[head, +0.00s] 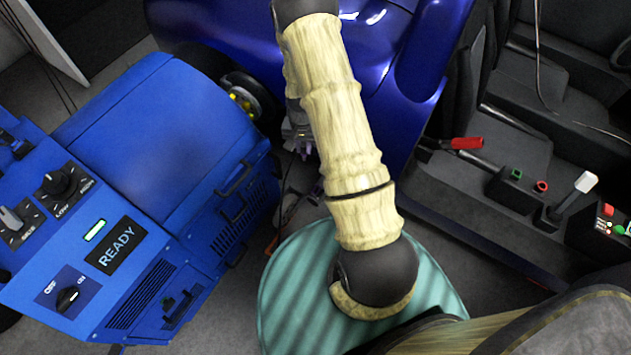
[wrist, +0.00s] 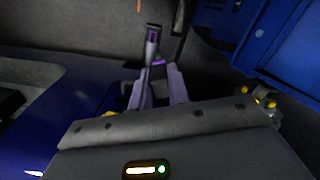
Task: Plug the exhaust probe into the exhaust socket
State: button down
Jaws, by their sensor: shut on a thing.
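My gripper (head: 303,146) is low beside the dark blue car body in the head view, partly hidden by my arm. In the wrist view its purple-grey fingers (wrist: 158,78) are closed around a slim dark piece (wrist: 152,42), which seems to be the exhaust probe. The piece stands out beyond the fingertips, and its lower part is hidden between them. I cannot make out the exhaust socket in either view. I cannot tell whether the piece touches anything ahead.
A blue machine (head: 160,150) with a READY display stands at left. A dark console with levers (head: 500,185) is at right. Grey floor shows in the gap between.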

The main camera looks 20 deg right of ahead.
jog(key=d+f+m+b, duration=0.2)
jog(key=f+b, duration=0.7)
jog(key=f, duration=0.1)
jog(key=d+f+m+b, duration=0.2)
jog(key=f+b, duration=0.7)
jog(key=f, duration=0.1)
jog(key=shift+w+d+m, duration=0.2)
jog(key=shift+w+m, duration=0.05)
jog(key=shift+m, duration=0.15)
jog(key=shift+f, duration=0.1)
jog(key=shift+f+b, duration=2.5)
jog(key=shift+f, duration=0.25)
jog(key=shift+p, duration=0.3)
jog(key=shift+f+b, duration=0.55)
jog(key=shift+f, duration=0.75)
